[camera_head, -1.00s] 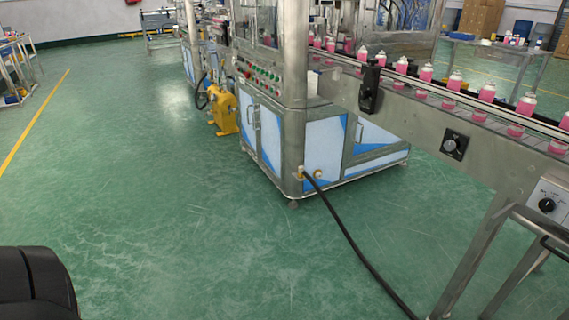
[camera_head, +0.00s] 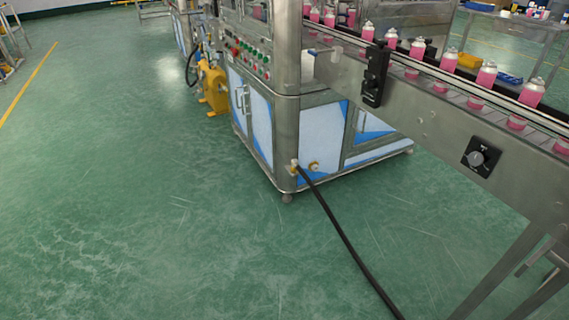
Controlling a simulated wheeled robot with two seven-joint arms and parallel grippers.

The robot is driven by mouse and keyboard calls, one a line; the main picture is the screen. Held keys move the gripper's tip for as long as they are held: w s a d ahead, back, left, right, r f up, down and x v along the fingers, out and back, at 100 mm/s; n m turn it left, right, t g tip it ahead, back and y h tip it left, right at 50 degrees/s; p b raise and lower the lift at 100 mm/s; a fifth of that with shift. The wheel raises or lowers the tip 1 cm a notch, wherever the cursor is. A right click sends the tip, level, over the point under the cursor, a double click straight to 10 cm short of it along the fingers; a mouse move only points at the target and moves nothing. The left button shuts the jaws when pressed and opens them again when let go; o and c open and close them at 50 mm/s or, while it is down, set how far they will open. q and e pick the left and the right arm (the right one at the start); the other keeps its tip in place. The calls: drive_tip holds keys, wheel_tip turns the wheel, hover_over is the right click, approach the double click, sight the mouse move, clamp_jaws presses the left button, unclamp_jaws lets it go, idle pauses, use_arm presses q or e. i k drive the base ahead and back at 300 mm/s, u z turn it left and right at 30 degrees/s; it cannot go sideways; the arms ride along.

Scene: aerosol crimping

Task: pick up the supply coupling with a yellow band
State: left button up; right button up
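A black hose (camera_head: 345,240) runs from the lower front corner of the machine down across the floor to the bottom edge. At its upper end is a small brass-yellow fitting (camera_head: 295,167) on the cabinet corner. A second small yellowish fitting (camera_head: 314,166) sits just right of it on the cabinet's side panel. They are too small to tell whether either is the coupling with a yellow band. Neither of my grippers is in view.
The machine cabinet (camera_head: 322,133) has blue and white panels. A conveyor (camera_head: 430,113) carrying several pink cans (camera_head: 449,59) extends right, with a slanted leg (camera_head: 500,275) below. A yellow unit (camera_head: 214,88) stands left of the cabinet. Green floor (camera_head: 130,220) is clear in front.

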sight(294, 162)
drive_tip(key=k, duration=0.55)
drive_tip(key=u, duration=0.85)
drive_tip(key=i, duration=1.65)
drive_tip(key=z, duration=0.65)
drive_tip(key=i, duration=1.15)
drive_tip(key=z, duration=1.4)
drive_tip(key=k, duration=0.25)
drive_tip(key=z, duration=0.75)
drive_tip(key=k, duration=0.9)
drive_tip(key=z, duration=1)
drive_tip(key=i, duration=1.5)
drive_tip(key=u, duration=1.65)
drive_tip(key=i, duration=0.85)
drive_tip(key=u, duration=0.65)
